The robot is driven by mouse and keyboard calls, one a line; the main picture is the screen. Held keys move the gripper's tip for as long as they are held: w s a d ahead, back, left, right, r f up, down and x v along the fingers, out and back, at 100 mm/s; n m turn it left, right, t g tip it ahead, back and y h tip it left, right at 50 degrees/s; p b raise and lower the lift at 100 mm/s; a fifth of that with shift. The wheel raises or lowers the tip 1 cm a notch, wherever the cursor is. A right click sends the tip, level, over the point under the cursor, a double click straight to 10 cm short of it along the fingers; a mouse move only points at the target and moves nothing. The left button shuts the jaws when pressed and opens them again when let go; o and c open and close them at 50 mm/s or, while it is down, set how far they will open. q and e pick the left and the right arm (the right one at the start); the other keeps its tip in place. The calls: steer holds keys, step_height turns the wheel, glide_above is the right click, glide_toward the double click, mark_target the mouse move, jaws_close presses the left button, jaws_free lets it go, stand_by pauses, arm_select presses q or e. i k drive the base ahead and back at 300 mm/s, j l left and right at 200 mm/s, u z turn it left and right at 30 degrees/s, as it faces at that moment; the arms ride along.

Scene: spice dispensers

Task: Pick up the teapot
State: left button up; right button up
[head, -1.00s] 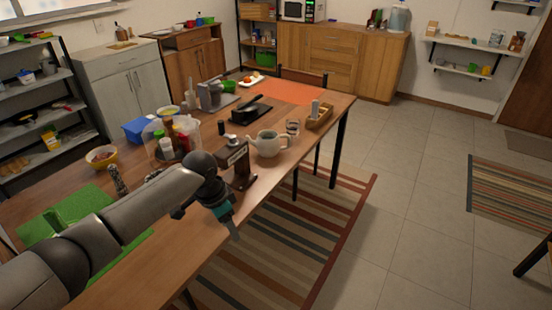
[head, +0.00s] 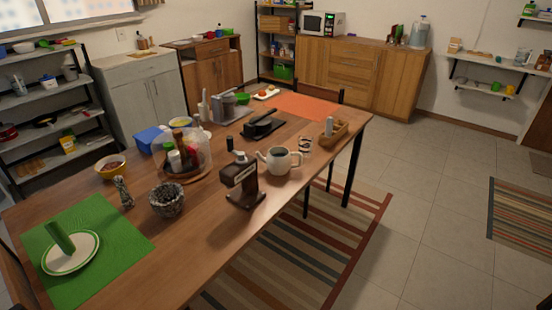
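A white teapot (head: 281,161) stands upright on the wooden table (head: 206,230), near its right edge. It has no visible lid, and its inside looks dark. Its spout points left and its handle is on the right. A dark brown grinder-like dispenser (head: 240,182) stands just in front of it and to its left, close to the spout. A small glass (head: 305,144) stands behind it to the right. Neither of my grippers is in the head view now.
A stone mortar (head: 167,200), a tray of spice bottles (head: 182,155) and a black press-like device (head: 264,124) stand on the table. A wooden caddy (head: 333,132) is at the right edge. A green mat (head: 110,255) with a plate lies front left. Floor right of the table is open.

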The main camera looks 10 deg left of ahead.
mark_target(278, 161)
steer(key=i+l+u, duration=0.35)
steer(key=i+l, duration=0.15)
steer(key=i+l+u, duration=0.3)
steer(key=i+l, duration=0.3)
